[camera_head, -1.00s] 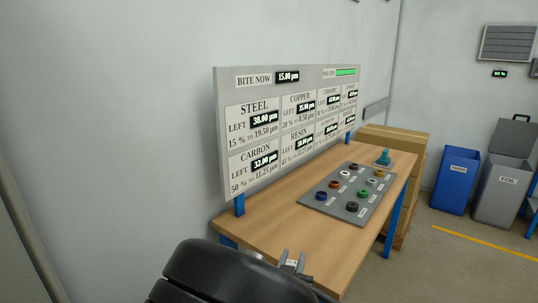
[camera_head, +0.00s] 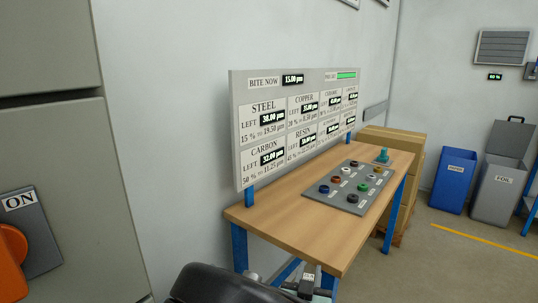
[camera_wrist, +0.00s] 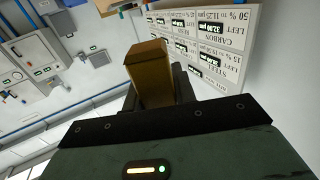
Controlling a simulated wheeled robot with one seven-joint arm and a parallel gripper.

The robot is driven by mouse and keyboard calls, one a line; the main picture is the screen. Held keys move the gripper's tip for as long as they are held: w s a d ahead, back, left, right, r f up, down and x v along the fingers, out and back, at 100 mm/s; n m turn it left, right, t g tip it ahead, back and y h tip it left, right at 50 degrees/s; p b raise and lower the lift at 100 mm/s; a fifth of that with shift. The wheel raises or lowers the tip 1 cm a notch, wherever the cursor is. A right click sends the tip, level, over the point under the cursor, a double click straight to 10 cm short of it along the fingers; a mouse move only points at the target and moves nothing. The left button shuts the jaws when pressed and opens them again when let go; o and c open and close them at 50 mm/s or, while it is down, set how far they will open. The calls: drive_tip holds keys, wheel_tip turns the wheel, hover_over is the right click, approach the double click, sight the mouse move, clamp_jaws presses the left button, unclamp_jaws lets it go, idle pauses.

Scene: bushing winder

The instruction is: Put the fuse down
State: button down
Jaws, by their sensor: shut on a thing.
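The fuse shows in the wrist view as a brownish-gold block (camera_wrist: 150,72) with a darker end, standing out from between the dark fingers. My gripper (camera_wrist: 158,92) is shut on it. In the head view my gripper (camera_head: 311,281) is at the bottom edge, in front of the near end of the wooden table; the fuse is too small there to make out clearly. The part of the fuse between the fingers is hidden.
The wooden table (camera_head: 290,215) has a bare near half. A grey tray (camera_head: 338,200) with several coloured rings lies farther back, beside a sign board (camera_head: 243,132). A grey cabinet (camera_head: 60,130) with an ON switch (camera_head: 30,230) stands at left. Blue (camera_head: 455,180) and grey bins (camera_head: 497,190) stand right.

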drive_tip(key=s+d+f+n+y, duration=0.1)
drive_tip(key=s+d+f, duration=0.1)
drive_tip(key=d, duration=0.5)
drive_tip(key=s+d+f+n+y, duration=0.1)
drive_tip(key=s+d+f+y, duration=0.1)
drive_tip(key=d, duration=0.6)
drive_tip(key=s+d+f+n+y, duration=0.1)
drive_tip(key=s+d+f, duration=0.2)
drive_tip(key=d, duration=0.4)
drive_tip(key=shift+s+d+f+t+y, duration=0.3)
drive_tip(key=shift+d+f, duration=0.1)
drive_tip(key=shift+f, duration=0.45)
drive_tip(key=shift+w, duration=0.1)
